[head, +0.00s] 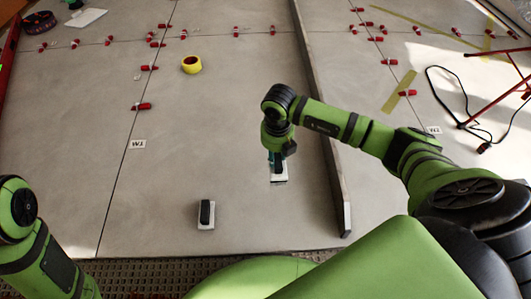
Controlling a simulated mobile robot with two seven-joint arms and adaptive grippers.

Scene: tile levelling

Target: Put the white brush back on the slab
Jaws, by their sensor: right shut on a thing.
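My right gripper (277,158) points down over the grey slab (245,110), left of the long straight bar. It is shut on the white brush (279,174), whose pale base shows below the fingers. The brush is at or just above the slab; I cannot tell whether it touches. The fingers hide most of its upper part. My left gripper is out of view; only part of my left arm shows at the lower left.
A white-based block with a black handle (206,214) sits on the slab near its front edge. A long grey bar (325,110) runs along the slab to the right.

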